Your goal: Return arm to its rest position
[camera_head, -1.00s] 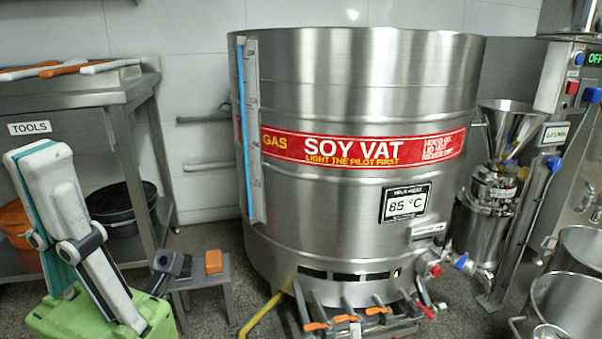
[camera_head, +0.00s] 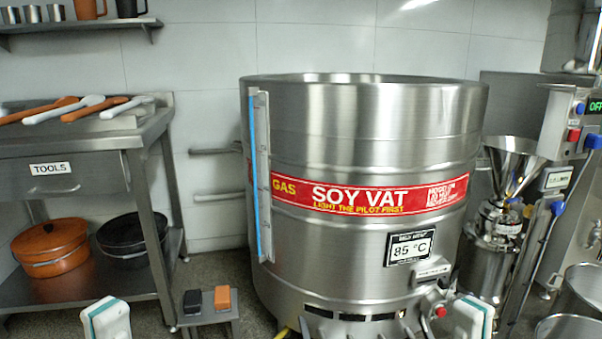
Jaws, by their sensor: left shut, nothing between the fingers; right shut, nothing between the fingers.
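Neither of my grippers shows in the head view. A white and teal link of my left arm (camera_head: 107,318) shows at the bottom left edge, in front of the metal table. A similar white and teal link of my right arm (camera_head: 468,318) shows at the bottom edge, in front of the vat's lower right side. The rest of both arms is out of the frame.
The large steel soy vat (camera_head: 345,250) fills the middle. At left is a steel tools table (camera_head: 80,150) with an orange pot (camera_head: 50,250) and black pot below. A small stool (camera_head: 208,318) holds a black block (camera_head: 193,301) and an orange block (camera_head: 223,298). A steel grinder (camera_head: 495,225) stands at right.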

